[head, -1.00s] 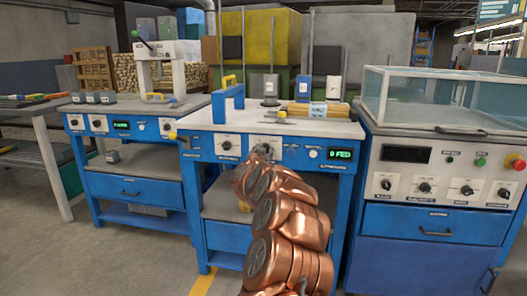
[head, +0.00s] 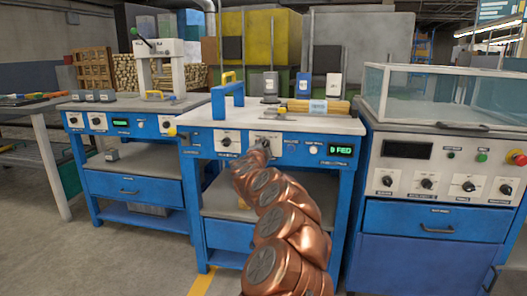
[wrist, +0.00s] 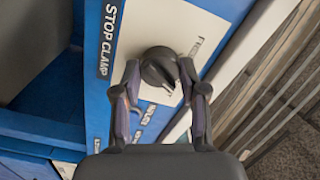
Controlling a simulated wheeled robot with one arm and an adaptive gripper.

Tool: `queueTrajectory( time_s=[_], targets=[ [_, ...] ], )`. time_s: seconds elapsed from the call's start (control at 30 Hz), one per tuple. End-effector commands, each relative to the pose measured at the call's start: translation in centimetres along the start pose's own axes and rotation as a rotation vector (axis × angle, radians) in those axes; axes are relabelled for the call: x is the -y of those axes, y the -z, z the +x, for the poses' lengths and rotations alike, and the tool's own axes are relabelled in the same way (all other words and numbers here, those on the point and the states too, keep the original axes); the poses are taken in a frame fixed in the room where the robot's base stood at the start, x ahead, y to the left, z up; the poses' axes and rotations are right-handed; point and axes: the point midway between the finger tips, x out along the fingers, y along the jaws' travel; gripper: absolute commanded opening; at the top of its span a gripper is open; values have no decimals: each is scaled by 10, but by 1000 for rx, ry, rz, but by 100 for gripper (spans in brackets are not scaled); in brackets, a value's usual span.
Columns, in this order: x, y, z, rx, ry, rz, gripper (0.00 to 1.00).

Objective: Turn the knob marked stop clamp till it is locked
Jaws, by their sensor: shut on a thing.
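The stop clamp knob (wrist: 155,62) is a dark round knob on a pale plate, beside the label STOP CLAMP (wrist: 108,40) in the wrist view. A light mark on it points toward the lower right of that picture. The small print around the plate is too blurred to read. My gripper (wrist: 160,72) is shut on the knob, one finger on each side. In the head view my gripper (head: 262,145) is at the front panel of the middle blue bench (head: 200,147), and my wrist mostly hides the knob.
Another knob (head: 226,141) sits just left on the same panel. A green display (head: 337,150) is to the right. A blue handled fixture (head: 227,100) stands on the bench top. The left bench (head: 140,190) and right cabinet (head: 410,215) flank it.

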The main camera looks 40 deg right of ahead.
Motion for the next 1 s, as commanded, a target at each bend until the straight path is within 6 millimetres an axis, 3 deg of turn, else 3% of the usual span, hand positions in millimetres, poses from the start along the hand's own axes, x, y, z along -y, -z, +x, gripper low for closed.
queueTrajectory(
  time_s=[0.4,1.0],
  targets=[
    [-1,-1,0,0,0,243,8],
    [0,0,0,0,0,300,8]
  ],
)
